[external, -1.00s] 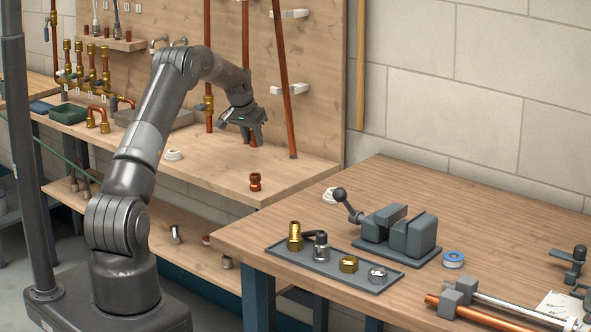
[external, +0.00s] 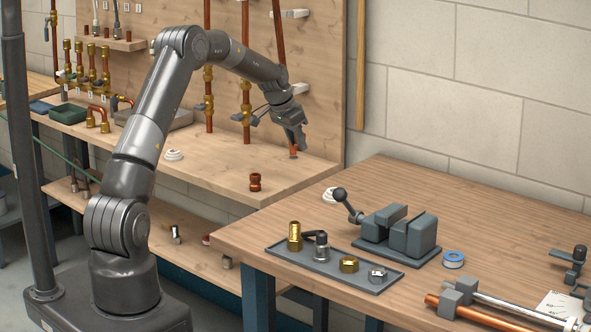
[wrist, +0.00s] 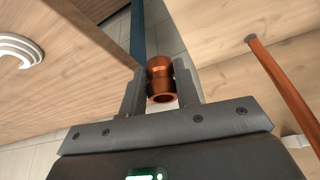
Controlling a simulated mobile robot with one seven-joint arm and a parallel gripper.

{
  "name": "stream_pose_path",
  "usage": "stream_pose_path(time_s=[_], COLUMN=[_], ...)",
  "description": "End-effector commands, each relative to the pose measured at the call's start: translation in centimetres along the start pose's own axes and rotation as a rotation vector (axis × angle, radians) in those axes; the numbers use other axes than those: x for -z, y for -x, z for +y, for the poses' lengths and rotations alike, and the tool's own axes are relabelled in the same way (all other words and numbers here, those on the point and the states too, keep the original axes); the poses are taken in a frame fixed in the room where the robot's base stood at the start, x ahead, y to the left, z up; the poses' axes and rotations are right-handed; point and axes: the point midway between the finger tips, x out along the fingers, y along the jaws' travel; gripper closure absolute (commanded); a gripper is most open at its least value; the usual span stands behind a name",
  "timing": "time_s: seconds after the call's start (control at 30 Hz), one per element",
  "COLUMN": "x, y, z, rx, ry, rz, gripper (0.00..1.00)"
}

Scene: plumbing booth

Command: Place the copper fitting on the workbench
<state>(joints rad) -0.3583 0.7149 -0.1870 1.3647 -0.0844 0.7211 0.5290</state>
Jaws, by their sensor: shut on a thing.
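My gripper (external: 297,147) is shut on a copper fitting (wrist: 160,78), a short ribbed tube with an open end, seen between the two fingers in the wrist view. In the external view the gripper points down, above the right end of the back bench and in front of the foot of a slanted copper pipe. The held fitting cannot be told clearly from the pipe there. The wooden workbench (external: 480,225) stands to the right, nearer the camera, apart from the gripper.
Another copper fitting (external: 255,182) stands on the back bench (external: 215,165).

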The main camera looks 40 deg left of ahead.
Motion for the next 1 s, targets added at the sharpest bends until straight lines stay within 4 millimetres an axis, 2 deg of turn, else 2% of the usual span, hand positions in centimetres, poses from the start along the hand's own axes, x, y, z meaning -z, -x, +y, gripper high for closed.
stream_pose_path(time_s=[0.03, 0.27, 0.5, 0.6, 0.7, 0.8, 0.9, 1.0], x=[0.3, 0.3, -1.9, -3.3, -4.8, -6.1, -7.0, -7.4], y=[0.2, 1.3, 3.9, 5.2, 6.5, 7.5, 8.1, 8.4], z=[3.0, 15.7, 28.4, 33.1, 36.8, 39.5, 41.1, 41.9], rx=[-0.039, -0.214, -0.403, -0.476, -0.541, -0.589, -0.62, -0.635], ry=[-0.087, -0.503, -0.954, -1.134, -1.287, -1.403, -1.477, -1.514], rz=[0.001, -0.001, -0.004, -0.005, -0.008, -0.008, -0.009, -0.01], gripper=[0.93, 0.93, 0.93, 0.93, 0.93, 0.93, 0.93, 0.93])
